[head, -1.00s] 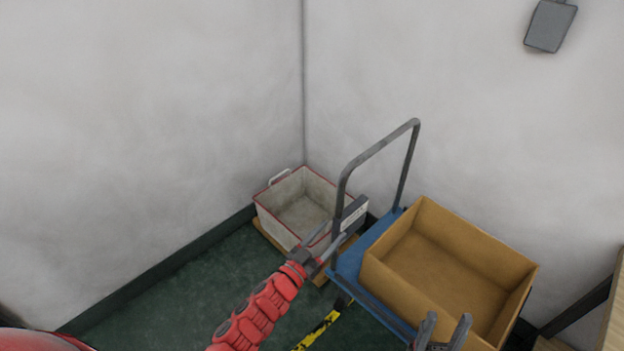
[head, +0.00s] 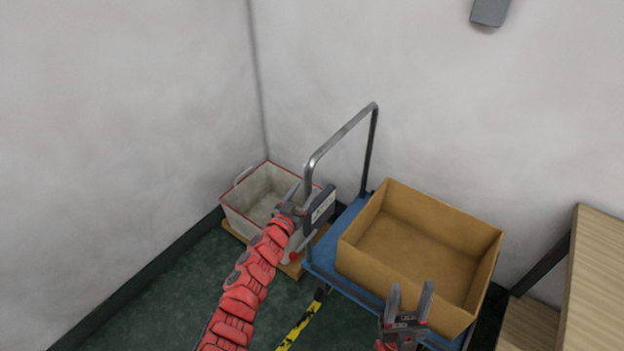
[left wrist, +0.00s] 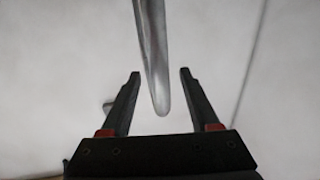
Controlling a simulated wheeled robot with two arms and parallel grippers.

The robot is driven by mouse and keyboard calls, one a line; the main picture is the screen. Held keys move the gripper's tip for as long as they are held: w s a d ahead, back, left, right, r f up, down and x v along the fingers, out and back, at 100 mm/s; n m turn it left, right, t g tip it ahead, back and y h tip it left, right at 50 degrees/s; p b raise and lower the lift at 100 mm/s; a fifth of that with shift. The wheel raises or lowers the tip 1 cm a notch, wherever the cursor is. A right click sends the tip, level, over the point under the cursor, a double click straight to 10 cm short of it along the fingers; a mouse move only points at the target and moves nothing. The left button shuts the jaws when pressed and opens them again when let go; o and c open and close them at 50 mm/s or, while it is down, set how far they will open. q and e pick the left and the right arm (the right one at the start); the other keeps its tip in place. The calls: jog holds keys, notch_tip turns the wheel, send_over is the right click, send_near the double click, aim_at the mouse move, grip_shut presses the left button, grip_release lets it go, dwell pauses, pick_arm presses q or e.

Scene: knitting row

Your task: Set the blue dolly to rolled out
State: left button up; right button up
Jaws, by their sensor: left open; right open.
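The blue dolly (head: 318,251) stands on the green floor near the back wall, with a tall grey U-shaped handle (head: 342,138) at its left end. An open cardboard box (head: 362,262) sits on its deck. My left gripper (head: 303,205) is at the handle's near post, open. In the left wrist view the grey handle bar (left wrist: 153,60) shows between the two spread fingers (left wrist: 157,100), with gaps on both sides. My right gripper (head: 410,293) is open and empty, in front of the cardboard box's near side in the picture.
A white bin with a red rim (head: 240,222) stands on a wooden base (head: 291,268) in the corner, left of the dolly. Yellow-black tape (head: 298,328) lies on the floor. A wooden shelf unit (head: 600,280) stands at the right. Floor at lower left is clear.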

pick_arm(q)
jog(key=shift+b+x, duration=0.7)
jog(key=shift+x, duration=2.3)
grip_shut()
jog(key=shift+r, duration=0.1)
